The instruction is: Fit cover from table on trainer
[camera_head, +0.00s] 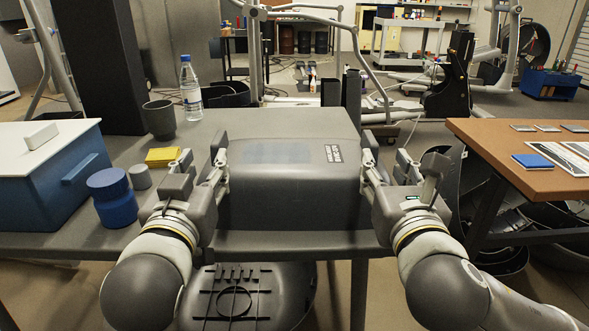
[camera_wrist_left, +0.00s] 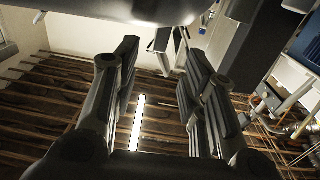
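The cover (camera_head: 290,185), a large dark grey rounded shell with a small label, sits on the near edge of the grey table. My left gripper (camera_head: 203,168) is at its left side and my right gripper (camera_head: 388,165) at its right side. Both look open with fingers apart; whether the inner fingers touch the cover is unclear. In the left wrist view, the left gripper (camera_wrist_left: 160,75) has nothing visible between its fingers. An exercise-machine frame with pale curved bars (camera_head: 370,65), possibly the trainer, stands behind the table, partly hidden by it.
On the grey table (camera_head: 300,245) are a blue case (camera_head: 75,175), blue jar (camera_head: 112,200), yellow block (camera_head: 162,157), dark cup (camera_head: 159,120) and bottle (camera_head: 190,90). A brown-topped table (camera_head: 490,150) stands right. Dark shells (camera_head: 270,300) lie below.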

